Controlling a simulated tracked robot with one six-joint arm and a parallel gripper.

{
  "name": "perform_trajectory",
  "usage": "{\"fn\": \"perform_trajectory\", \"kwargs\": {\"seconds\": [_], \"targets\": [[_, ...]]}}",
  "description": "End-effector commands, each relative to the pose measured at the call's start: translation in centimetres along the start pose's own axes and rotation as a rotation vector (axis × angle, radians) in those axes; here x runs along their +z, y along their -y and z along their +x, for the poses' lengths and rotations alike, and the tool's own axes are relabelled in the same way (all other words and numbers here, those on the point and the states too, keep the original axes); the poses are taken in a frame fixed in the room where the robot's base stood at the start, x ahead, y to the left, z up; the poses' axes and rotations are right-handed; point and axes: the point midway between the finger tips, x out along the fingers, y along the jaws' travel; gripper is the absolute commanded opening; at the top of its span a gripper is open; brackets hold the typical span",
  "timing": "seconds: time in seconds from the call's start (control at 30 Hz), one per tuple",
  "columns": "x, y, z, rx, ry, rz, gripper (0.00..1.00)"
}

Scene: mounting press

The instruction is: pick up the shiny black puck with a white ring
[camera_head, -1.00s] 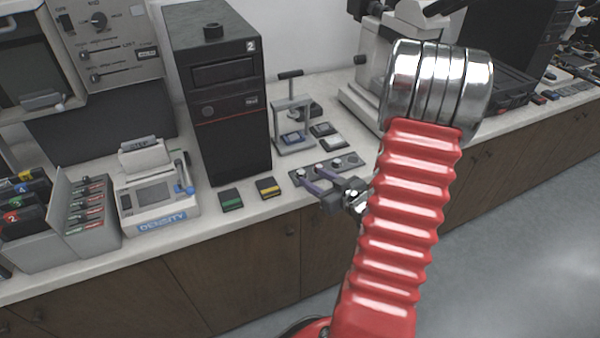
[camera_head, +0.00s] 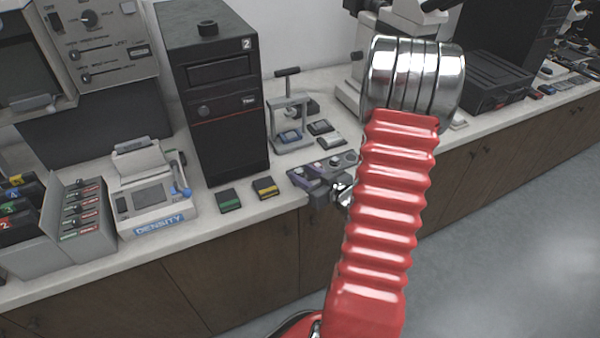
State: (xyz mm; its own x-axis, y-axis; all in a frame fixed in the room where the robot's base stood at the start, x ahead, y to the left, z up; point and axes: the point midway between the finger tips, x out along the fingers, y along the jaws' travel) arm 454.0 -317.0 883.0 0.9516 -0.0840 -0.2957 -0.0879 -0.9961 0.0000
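A small dark grey tray (camera_head: 349,165) lies near the counter's front edge and carries several small round pieces. They are too small to tell which is the shiny black puck with a white ring. My gripper (camera_head: 303,178) is at the tray's left end, reaching in from the front right. Its two purplish fingers look apart, with nothing visible between them. Contact with the tray or a piece cannot be made out. My red arm hides part of the gripper's wrist and the counter to the right.
A small hand press (camera_head: 289,115) stands behind the tray, with small flat blocks beside it. A black tower (camera_head: 225,110) stands to the left, with green (camera_head: 228,199) and yellow (camera_head: 266,188) blocks in front. A density meter (camera_head: 150,200) is farther left.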

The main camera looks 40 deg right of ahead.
Motion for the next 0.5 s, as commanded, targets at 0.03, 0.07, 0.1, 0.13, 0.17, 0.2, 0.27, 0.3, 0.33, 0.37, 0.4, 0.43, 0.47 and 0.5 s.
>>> {"fn": "perform_trajectory", "kwargs": {"seconds": [0.03,0.07,0.1,0.13,0.17,0.2,0.27,0.3,0.33,0.37,0.4,0.43,0.47,0.5], "targets": [[0.0,-0.02,-0.01,0.0,0.0,0.0,0.34],[0.0,-0.02,-0.01,0.0,0.0,0.0,0.32],[0.0,-0.03,-0.01,0.0,0.0,0.0,0.29],[0.0,-0.03,-0.02,0.001,0.0,0.0,0.27],[0.0,-0.03,-0.02,0.001,0.0,0.0,0.25],[0.0,-0.04,-0.02,0.001,0.0,0.0,0.22],[0.0,-0.05,-0.02,0.001,0.0,0.0,0.18],[0.0,-0.05,-0.03,0.001,0.0,0.0,0.15],[0.0,-0.05,-0.03,0.001,0.0,0.0,0.13],[0.01,-0.06,-0.03,0.001,0.0,0.0,0.11],[0.01,-0.06,-0.04,0.001,0.0,0.0,0.08],[0.01,-0.07,-0.04,0.001,0.0,0.0,0.06],[0.01,-0.07,-0.04,0.001,0.0,0.0,0.04],[0.01,-0.08,-0.04,0.001,0.0,0.0,0.01]]}}
